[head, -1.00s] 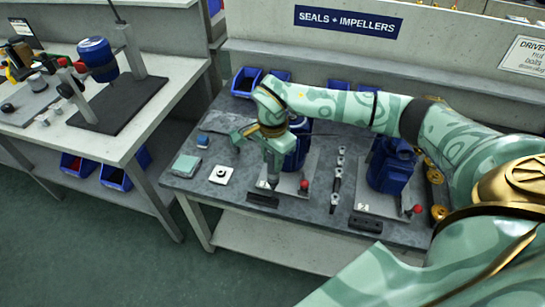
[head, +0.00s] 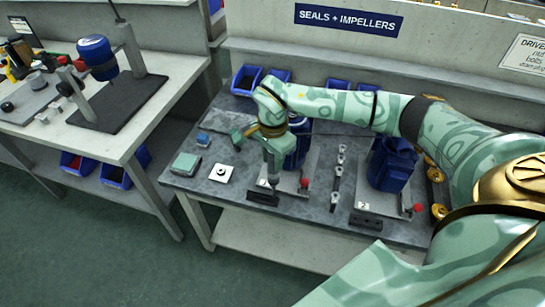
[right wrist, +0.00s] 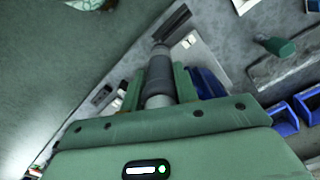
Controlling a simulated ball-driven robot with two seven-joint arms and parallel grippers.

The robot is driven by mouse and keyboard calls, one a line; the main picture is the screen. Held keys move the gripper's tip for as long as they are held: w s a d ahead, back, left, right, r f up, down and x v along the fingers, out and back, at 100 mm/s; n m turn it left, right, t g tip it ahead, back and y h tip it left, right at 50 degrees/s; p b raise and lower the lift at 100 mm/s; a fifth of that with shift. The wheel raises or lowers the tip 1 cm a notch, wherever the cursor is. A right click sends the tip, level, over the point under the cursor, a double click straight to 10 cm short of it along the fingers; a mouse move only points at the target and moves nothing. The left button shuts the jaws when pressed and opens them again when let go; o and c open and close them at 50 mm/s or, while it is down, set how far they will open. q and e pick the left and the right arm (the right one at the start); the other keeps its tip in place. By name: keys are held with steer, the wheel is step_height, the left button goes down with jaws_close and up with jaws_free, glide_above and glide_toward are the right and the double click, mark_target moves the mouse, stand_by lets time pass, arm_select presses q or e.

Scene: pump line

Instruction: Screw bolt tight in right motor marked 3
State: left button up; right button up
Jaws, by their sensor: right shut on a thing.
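My right gripper (head: 271,160) is over the front left of the grey bench, in front of the left blue motor (head: 299,146), which it partly hides. In the right wrist view my right gripper (right wrist: 158,88) is shut on a grey cylindrical driver-like tool (right wrist: 159,72) with a darker shank. The tool points down toward a dark block (head: 262,197) at the bench front; I cannot tell if it touches. The right blue motor (head: 391,165) stands upright on a plate. The plate's mark is too small to read surely. No bolt can be made out. My left gripper is not in view.
A row of small metal parts on a dark strip (head: 337,180) lies between the motors. A red knob (head: 304,183) stands beside the left motor. Blue bins (head: 246,79) line the back.

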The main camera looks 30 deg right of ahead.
steer(key=shift+r, duration=0.1)
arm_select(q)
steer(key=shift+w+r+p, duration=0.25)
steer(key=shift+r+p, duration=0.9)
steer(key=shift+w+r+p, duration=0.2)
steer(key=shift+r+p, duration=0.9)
arm_select(e)
steer(key=shift+r, duration=2.5)
arm_select(q)
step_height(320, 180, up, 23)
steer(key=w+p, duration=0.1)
steer(key=p, duration=2.1)
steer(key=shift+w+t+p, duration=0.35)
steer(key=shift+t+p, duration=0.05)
arm_select(e)
step_height(320, 180, up, 25)
steer(key=shift+r, duration=0.15)
